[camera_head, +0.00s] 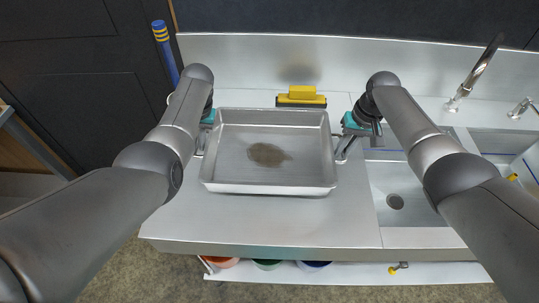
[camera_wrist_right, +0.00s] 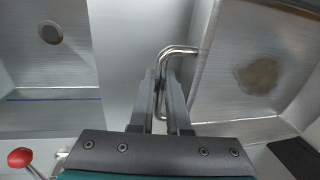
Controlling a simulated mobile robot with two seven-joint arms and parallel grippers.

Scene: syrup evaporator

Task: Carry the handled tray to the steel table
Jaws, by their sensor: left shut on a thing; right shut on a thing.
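The handled tray (camera_head: 230,160) is a shallow steel pan with a brown stain on its floor. In the head view it is over the steel table (camera_head: 285,220); I cannot tell whether it touches the top. My left gripper (camera_head: 203,145) is at the tray's left side, its fingers partly hidden by my arm. My right gripper (camera_head: 343,150) is at the right side. In the right wrist view my right gripper (camera_wrist_right: 166,85) is shut on the tray's bent-wire handle (camera_wrist_right: 178,50), and the tray wall (camera_wrist_right: 215,70) is beside it.
A sink basin (camera_head: 410,190) with a drain and a tap (camera_head: 468,75) lie to the right. A yellow-and-black brush (camera_head: 301,97) lies behind the tray. A blue pole (camera_head: 166,50) leans at back left. Coloured buckets (camera_head: 268,264) stand under the front edge. The tabletop before the tray is clear.

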